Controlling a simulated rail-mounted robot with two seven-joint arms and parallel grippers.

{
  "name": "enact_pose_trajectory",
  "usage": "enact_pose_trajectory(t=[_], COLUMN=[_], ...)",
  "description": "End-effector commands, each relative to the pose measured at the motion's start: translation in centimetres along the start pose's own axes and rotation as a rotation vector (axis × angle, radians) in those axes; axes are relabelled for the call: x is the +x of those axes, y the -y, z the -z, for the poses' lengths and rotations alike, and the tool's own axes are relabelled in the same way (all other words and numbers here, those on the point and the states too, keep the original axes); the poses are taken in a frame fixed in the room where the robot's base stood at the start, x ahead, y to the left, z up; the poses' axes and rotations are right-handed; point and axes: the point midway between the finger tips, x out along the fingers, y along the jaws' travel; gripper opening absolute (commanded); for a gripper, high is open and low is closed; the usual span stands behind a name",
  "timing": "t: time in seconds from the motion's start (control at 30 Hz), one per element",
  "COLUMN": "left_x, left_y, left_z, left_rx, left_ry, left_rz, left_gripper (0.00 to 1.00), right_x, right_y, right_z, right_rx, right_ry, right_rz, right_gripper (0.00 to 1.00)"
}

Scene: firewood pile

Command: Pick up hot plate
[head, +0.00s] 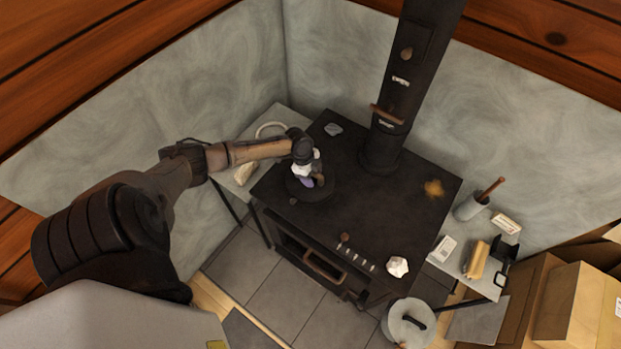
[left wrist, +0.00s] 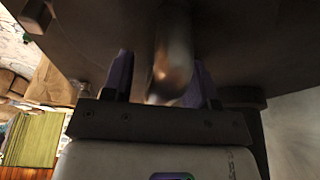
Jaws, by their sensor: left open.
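A dark round plate (head: 323,191), which looks like the hot plate, lies on the black stove top (head: 360,212) towards its left side. My left gripper (head: 309,181) is over this plate, pointing down, and hides part of it. In the left wrist view the two purple fingers of my left gripper (left wrist: 163,85) are apart. A rounded metallic piece (left wrist: 173,68) shows between them in that view, in front of a large dark surface (left wrist: 90,30). I cannot tell whether the fingers touch it. My right gripper is not in view.
A stove pipe (head: 385,140) rises at the back of the stove. A grey stone (head: 333,129), an orange-brown patch (head: 433,188) and a white lump (head: 397,267) are on the stove top. A lidded pot (head: 408,325) stands at the front right, cardboard boxes (head: 575,305) at the far right.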

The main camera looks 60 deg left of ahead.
Motion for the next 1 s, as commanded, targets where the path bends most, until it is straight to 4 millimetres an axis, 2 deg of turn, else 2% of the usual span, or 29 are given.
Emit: enact_pose_trajectory(t=[0.07,0.57,1.0], left_x=[-0.01,-0.03,-0.05], left_y=[0.0,-0.01,-0.01], left_z=[-0.01,-0.03,-0.03], left_rx=[0.0,0.0,0.0], left_ry=[0.0,0.0,0.0], left_rz=[0.0,0.0,-0.001], left_gripper=[0.49,0.01,0.0], right_x=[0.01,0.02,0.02], right_y=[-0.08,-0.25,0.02], right_z=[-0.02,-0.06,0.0], right_rx=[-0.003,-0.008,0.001], right_ry=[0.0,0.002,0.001], right_rz=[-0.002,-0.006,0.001], right_gripper=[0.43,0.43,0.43])
